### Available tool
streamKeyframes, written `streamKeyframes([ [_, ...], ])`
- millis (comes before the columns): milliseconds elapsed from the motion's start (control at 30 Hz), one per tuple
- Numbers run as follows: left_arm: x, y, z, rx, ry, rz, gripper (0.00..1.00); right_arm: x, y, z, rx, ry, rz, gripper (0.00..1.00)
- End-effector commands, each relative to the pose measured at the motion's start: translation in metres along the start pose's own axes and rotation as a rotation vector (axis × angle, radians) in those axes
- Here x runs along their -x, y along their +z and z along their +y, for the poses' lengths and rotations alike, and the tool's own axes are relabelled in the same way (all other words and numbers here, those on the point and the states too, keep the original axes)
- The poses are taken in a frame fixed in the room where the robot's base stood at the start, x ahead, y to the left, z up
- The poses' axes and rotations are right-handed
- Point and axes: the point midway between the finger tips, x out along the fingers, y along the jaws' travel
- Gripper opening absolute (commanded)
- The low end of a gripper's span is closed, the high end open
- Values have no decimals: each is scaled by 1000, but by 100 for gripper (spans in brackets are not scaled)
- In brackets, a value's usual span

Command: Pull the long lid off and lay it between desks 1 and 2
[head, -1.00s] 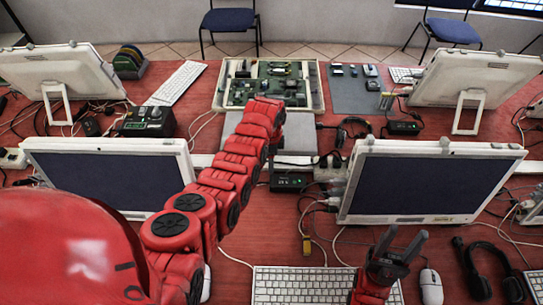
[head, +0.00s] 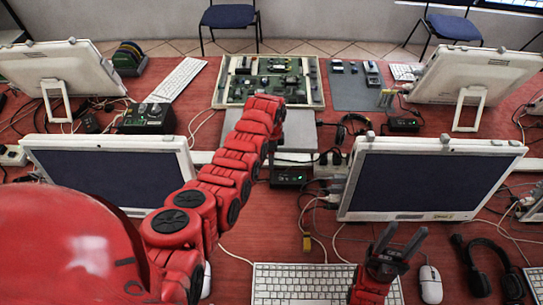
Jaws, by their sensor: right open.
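A long pale strip (head: 203,158) runs left to right between the front and back desk rows. It looks like the long lid, but the monitors and my arm cover most of it, so I cannot tell whether it is seated. My left arm (head: 225,172) reaches from the lower left across the middle to the open tray. I see no desk numbers.
Front monitors (head: 105,172) and (head: 430,182) stand either side of the middle. A tray of circuit boards (head: 318,88), a grey plate (head: 300,138) and a black box (head: 289,177) lie between. A keyboard (head: 300,285), mouse (head: 430,285), headset (head: 487,270) and loose cables crowd the front.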

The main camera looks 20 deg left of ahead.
Motion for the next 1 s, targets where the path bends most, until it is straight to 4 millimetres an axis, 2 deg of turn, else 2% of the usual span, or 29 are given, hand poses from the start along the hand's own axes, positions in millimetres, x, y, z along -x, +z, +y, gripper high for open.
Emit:
streamKeyframes([
  [267, 5, 0, -1, 0, -1, 0, 9, -3, -1, 0, 0, 0, 0, 50],
  [1000, 44, 0, 0, 0, 1, -1, 9, -30, -5, 2, 0, 0, 0, 50],
])
